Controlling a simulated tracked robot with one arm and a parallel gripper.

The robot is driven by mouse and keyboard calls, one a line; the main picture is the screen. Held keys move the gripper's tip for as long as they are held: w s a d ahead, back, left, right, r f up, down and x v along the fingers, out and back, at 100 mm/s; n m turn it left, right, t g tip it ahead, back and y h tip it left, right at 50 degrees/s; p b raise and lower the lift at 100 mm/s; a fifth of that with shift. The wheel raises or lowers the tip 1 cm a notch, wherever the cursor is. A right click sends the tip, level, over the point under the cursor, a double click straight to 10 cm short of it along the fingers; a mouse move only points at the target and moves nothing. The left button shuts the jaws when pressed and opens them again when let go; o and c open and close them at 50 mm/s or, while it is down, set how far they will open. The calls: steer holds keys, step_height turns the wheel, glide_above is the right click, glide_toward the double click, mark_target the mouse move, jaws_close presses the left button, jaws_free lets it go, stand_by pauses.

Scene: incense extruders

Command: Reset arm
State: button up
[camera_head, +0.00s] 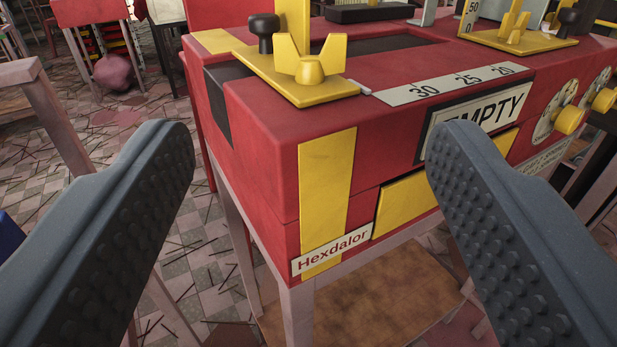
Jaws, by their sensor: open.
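My gripper (312,150) is open, with its two dark grey studded fingers wide apart at the left and right of the view. Nothing is held between them. Beyond the fingers stands a red extruder machine (265,140) with yellow panels, on a stand with pale legs. A label on its lower front corner reads "Hexdalor" (331,252). A sign on its front reads "EMPTY" (487,108), partly hidden by the right finger. On top are a yellow wing-shaped fitting (310,62) on a yellow plate, a black knob (263,28) and a scale strip (440,82) marked 30, 25, 20.
Yellow-knobbed dials (568,119) sit on the machine's right front. A wooden frame (50,110) stands at the left. A pinkish round sack or ball (113,72) lies at the back left. The tiled floor (200,255) is strewn with thin dark sticks.

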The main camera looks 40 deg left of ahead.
steer(key=shift+s+d, duration=0.35)
stand_by(0.3)
steer(key=w+d+r+m+t+h, duration=0.1)
steer(key=w+d+r+m+h, duration=0.3)
steer(key=r, duration=0.7)
steer(key=w+d+r+t+h, duration=0.1)
steer(key=d+r+t+h, duration=0.15)
steer(key=d+r, duration=0.55)
steer(key=w+d+r+m+t+h, duration=0.1)
steer(key=w+d+r+m+h, duration=0.15)
steer(key=r, duration=1.05)
steer(key=s+d+r+h, duration=0.1)
steer(key=s+d+r, duration=0.15)
steer(key=r, duration=0.25)
steer(key=s+d+r+h, duration=0.2)
steer(key=s+r, duration=0.1)
steer(key=r, duration=0.3)
steer(key=s+d+r+m+g, duration=0.1)
steer(key=s+d+r, duration=0.3)
steer(key=s+r, duration=0.3)
steer(key=s+d+r+m+g, duration=0.1)
steer(key=s+d+r, duration=0.2)
steer(key=s+r, duration=0.5)
steer(key=s, duration=0.5)
steer(key=shift+s+d+r, duration=0.3)
steer(key=shift+s+d, duration=0.05)
steer(key=shift+d, duration=0.05)
